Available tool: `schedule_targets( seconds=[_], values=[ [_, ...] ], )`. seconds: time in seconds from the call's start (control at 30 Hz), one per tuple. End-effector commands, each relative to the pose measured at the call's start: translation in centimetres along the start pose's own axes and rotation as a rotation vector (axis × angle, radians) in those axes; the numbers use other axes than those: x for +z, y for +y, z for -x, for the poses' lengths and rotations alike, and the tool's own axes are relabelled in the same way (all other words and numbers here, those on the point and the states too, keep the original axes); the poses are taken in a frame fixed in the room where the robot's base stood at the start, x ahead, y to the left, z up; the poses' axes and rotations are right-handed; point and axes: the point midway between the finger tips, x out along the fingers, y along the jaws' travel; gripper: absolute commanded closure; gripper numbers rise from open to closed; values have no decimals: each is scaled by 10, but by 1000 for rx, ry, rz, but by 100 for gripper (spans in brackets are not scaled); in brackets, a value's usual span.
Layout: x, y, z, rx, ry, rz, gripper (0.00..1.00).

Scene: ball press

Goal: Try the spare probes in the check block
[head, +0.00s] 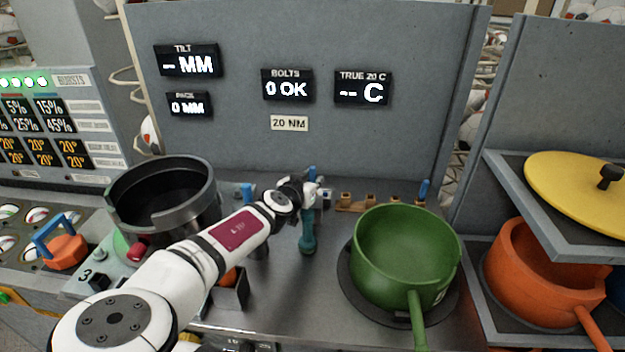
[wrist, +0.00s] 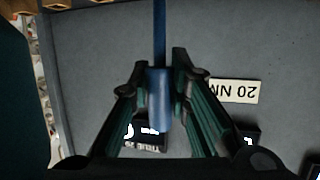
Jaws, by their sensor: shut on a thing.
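My gripper (head: 314,193) is at the end of my arm over the back middle of the bench. In the wrist view its fingers (wrist: 160,86) are closed around a blue probe (wrist: 158,112) with a thin blue stem. The held probe lies off the bench surface, in front of the grey panel. Another blue probe (head: 424,189) stands upright in the brown row of holders (head: 370,203) at the back right. A blue piece (head: 247,191) shows behind my arm at the left. I cannot tell which item is the check block; my arm hides part of the bench.
A green pot (head: 405,258) sits right of my gripper, its handle forward. A dark cylinder (head: 160,190) stands left. The panel display (head: 362,89) reads "-- C". An orange pot (head: 530,280) and yellow lid (head: 575,190) are on right shelves.

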Motion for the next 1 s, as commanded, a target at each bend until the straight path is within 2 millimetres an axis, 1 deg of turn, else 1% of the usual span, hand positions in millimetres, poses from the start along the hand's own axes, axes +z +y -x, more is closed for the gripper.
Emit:
schedule_targets(
  seconds=[0.33, 1.0],
  values=[
    [12, 0, -4, 0, 0, 0, 100],
    [17, 1, -6, 0, 0, 1, 100]
  ],
)
